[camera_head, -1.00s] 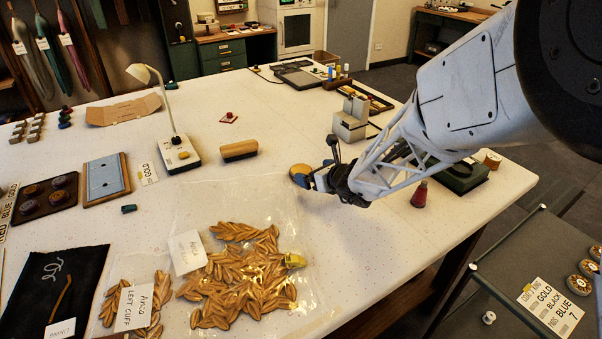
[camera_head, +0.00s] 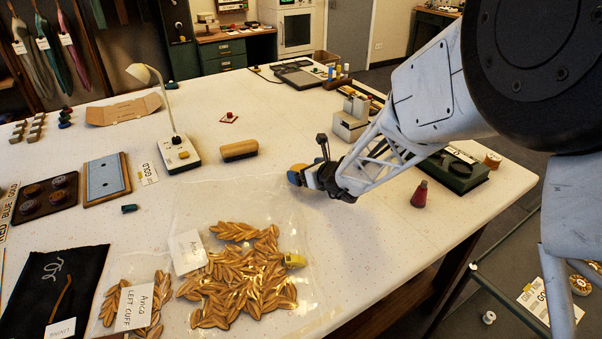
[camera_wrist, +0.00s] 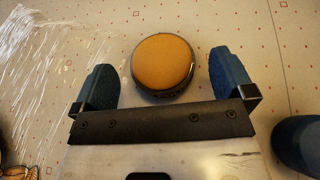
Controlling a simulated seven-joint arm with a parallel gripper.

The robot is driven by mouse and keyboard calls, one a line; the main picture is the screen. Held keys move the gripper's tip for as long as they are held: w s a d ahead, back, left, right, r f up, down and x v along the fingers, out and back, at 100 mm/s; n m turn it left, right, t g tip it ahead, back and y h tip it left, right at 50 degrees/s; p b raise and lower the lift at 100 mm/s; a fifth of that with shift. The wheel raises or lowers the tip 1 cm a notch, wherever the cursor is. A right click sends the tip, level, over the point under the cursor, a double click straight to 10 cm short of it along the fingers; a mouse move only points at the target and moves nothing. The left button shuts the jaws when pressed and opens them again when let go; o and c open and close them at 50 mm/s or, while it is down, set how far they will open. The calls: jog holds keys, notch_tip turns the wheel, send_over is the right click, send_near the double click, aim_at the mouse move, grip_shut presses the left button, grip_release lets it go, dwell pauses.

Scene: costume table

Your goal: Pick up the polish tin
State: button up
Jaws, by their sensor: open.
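The polish tin is a round tin with an orange-brown top and dark sides. In the wrist view the polish tin (camera_wrist: 162,63) sits on the white dotted table between the two blue fingers of my gripper (camera_wrist: 163,80). The gripper is open, with a gap between the tin and each finger. In the head view my gripper (camera_head: 303,178) is low over the table, and the tin (camera_head: 296,170) shows partly behind the fingers.
A clear plastic sheet with gold leaf pieces (camera_head: 240,280) lies to the left and front. A wooden brush (camera_head: 239,150) and a lamp base (camera_head: 180,155) stand further left. Grey blocks (camera_head: 350,120) stand behind my gripper.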

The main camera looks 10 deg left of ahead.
jog(key=shift+x, duration=1.15)
jog(key=c, duration=1)
jog(key=shift+r, duration=0.15)
jog(key=shift+c, duration=0.2)
jog(key=shift+r, duration=0.85)
jog(key=shift+s+d+r, duration=0.15)
jog(key=shift+s+r, duration=0.05)
jog(key=shift+r, duration=0.65)
jog(key=s+d, duration=0.2)
jog(key=s, duration=0.2)
jog(key=s+d+r, duration=0.1)
jog(key=s+d, duration=0.1)
jog(key=s, duration=0.3)
jog(key=s+d, duration=0.3)
jog(key=s, duration=0.2)
jog(key=shift+r, duration=0.15)
